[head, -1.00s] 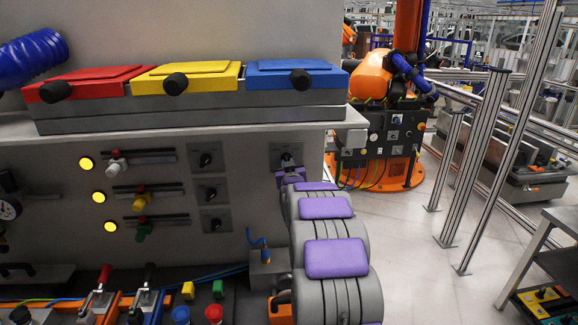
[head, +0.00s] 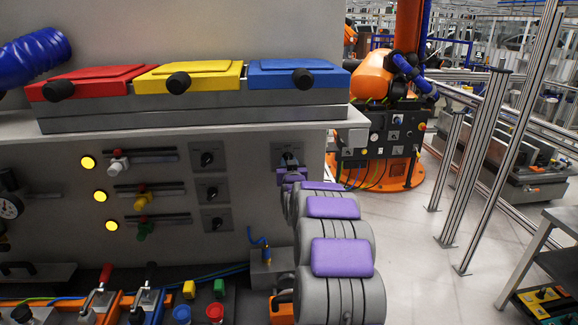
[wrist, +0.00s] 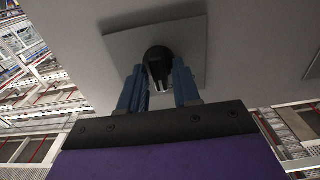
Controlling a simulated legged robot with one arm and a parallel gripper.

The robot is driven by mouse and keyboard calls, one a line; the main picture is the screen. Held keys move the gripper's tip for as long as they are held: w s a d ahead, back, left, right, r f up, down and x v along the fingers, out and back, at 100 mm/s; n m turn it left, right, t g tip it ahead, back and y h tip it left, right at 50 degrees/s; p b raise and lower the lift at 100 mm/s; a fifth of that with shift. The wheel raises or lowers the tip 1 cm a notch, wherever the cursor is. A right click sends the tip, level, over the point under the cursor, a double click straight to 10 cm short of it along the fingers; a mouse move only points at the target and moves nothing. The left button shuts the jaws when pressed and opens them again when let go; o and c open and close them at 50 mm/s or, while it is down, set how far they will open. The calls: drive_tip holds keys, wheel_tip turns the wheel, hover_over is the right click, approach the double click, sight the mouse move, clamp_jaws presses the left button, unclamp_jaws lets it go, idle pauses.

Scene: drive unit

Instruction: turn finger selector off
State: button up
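A black selector knob on a square grey plate (head: 279,158) is on the right end of the machine front, partly hidden behind my gripper (head: 290,175). In the wrist view the black knob (wrist: 158,60) stands out from its plate (wrist: 185,45). The two blue fingers of my gripper (wrist: 160,85) lie on either side of the knob, their tips close to it. I cannot tell whether they touch or press on it. No label on the plate is readable, and the knob's pointing direction is unclear.
Left of it are several similar knobs (head: 207,159) in a column and sliders with lit yellow lamps (head: 88,162). Above are red, yellow and blue lids (head: 298,74) on a ledge. Levers (head: 100,290) stand below. Open floor (head: 420,250) lies to the right.

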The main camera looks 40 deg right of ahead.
drive_tip(key=shift+o, duration=0.8)
drive_tip(key=shift+f, duration=0.1)
drive_tip(key=shift+s, duration=0.1)
drive_tip(key=v, duration=1.7)
drive_tip(key=shift+a+f, duration=0.1)
drive_tip(key=shift+f, duration=0.05)
